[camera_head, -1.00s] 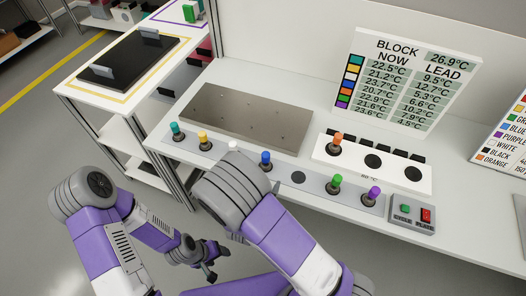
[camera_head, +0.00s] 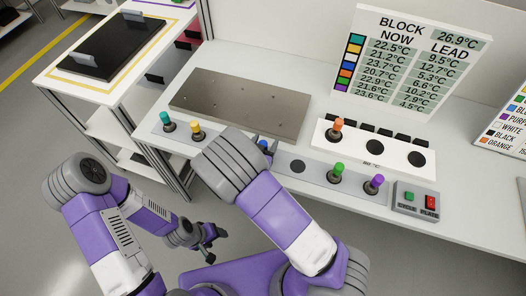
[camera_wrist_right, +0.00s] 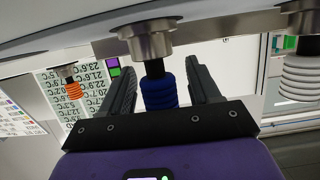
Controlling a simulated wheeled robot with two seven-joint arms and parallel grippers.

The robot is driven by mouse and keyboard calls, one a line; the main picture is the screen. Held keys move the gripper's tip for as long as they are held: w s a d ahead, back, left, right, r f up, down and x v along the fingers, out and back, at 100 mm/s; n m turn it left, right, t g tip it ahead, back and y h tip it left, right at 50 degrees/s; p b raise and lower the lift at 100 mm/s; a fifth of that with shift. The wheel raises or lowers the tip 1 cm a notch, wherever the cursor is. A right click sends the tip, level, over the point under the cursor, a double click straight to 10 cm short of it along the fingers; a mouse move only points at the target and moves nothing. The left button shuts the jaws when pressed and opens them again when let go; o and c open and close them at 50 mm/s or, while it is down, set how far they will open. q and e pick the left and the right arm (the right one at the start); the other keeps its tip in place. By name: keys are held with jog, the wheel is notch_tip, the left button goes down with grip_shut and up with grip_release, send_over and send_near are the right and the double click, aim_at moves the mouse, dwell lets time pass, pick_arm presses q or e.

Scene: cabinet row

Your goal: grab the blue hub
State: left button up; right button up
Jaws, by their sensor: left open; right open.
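The blue hub (camera_wrist_right: 159,93) is a ribbed blue piece on a dark stem under a metal collar in the right wrist view, which looks upside down. My right gripper (camera_wrist_right: 163,82) is open, with one black finger on each side of the hub; I cannot tell whether either touches it. In the head view only a bit of the blue hub (camera_head: 263,145) shows behind my right forearm. My left gripper (camera_head: 205,250) is open and empty, low in front of the bench.
Teal (camera_head: 165,119), yellow (camera_head: 195,128), green (camera_head: 338,170) and purple (camera_head: 376,182) hubs stand along the same strip. An orange hub (camera_head: 337,126) stands on the white block behind. A white hub (camera_wrist_right: 300,75) is beside the right gripper. A control box (camera_head: 416,200) sits at right.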

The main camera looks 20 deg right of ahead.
grip_shut()
dwell(0.3)
